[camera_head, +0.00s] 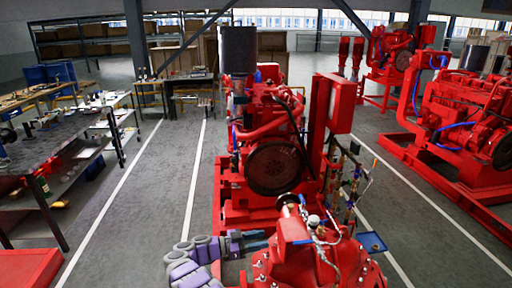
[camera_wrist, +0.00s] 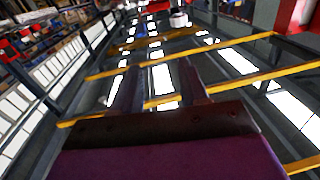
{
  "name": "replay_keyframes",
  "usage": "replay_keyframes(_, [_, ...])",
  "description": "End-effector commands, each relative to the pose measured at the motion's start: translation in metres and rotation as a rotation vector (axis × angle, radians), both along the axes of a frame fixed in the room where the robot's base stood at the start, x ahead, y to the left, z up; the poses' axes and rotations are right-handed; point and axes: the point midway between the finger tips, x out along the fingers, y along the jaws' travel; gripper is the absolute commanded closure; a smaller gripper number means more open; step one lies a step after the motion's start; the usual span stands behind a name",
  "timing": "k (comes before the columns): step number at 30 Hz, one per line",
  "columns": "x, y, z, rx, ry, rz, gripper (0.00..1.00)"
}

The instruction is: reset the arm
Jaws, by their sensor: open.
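My gripper (camera_wrist: 160,72) shows in the wrist view with two dark fingers spread apart, and nothing is between them. Its purple body fills the bottom of that view. In the head view, my purple and grey arm lies low at bottom centre, and my gripper (camera_head: 257,240) points right, just behind the red pump casing (camera_head: 315,262) in the picture. The red diesel engine (camera_head: 272,150) stands beyond it. Whether the gripper touches the pump or its frame, I cannot tell.
A red panel box (camera_head: 334,103) stands beside the engine. Thin pipes and gauges (camera_head: 350,185) rise right of the pump, with a small blue tray (camera_head: 371,242). Another red pumpset (camera_head: 460,120) is at right. Workbenches (camera_head: 70,140) line the left. The grey floor (camera_head: 150,200) between is clear.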

Motion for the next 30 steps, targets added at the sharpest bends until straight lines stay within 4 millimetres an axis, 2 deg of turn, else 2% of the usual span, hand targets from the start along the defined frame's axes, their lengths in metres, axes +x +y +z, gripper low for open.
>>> replay_keyframes(6, [0.07,-0.007,0.086,0.011,-0.132,0.247,0.56])
replay_keyframes(9, [0.099,-0.009,0.127,0.023,-0.178,0.38,0.56])
replay_keyframes(15, [0.14,-0.002,0.201,0.042,-0.232,0.639,0.56])
replay_keyframes(18, [0.152,0.008,0.231,0.051,-0.232,0.766,0.56])
replay_keyframes(22, [0.158,0.02,0.264,0.077,-0.212,0.926,0.56])
replay_keyframes(26, [0.154,0.029,0.289,0.114,-0.168,1.075,0.56])
replay_keyframes(30, [0.138,0.034,0.304,0.168,-0.09,1.218,0.56])
